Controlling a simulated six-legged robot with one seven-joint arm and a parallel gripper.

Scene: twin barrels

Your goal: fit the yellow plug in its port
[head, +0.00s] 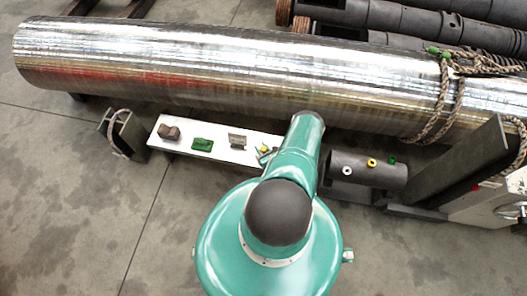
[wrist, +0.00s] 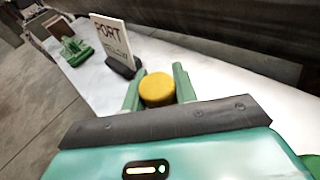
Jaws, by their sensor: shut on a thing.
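The yellow plug (wrist: 158,90) sits between the two green fingers of my gripper (wrist: 158,72) in the wrist view, and the gripper is shut on it. In the head view the yellow plug (head: 264,149) shows as a small spot beside my gripper (head: 265,154), at the right part of the white bench. I cannot tell whether it touches the bench top. A dark grey cylinder (head: 345,185) right of my arm bears white, yellow and green rings. The yellow ring (head: 371,162) is in the middle. A sign (wrist: 112,42) reading "PORT" and apparently "YELLOW" stands past the plug.
The white bench (head: 222,154) carries a brown block (head: 169,132), a green item (head: 203,144) and the grey stand of the sign (head: 237,140). A large shiny metal barrel (head: 230,65) lies behind. A dark slanted beam (head: 460,170) stands right of the cylinder.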

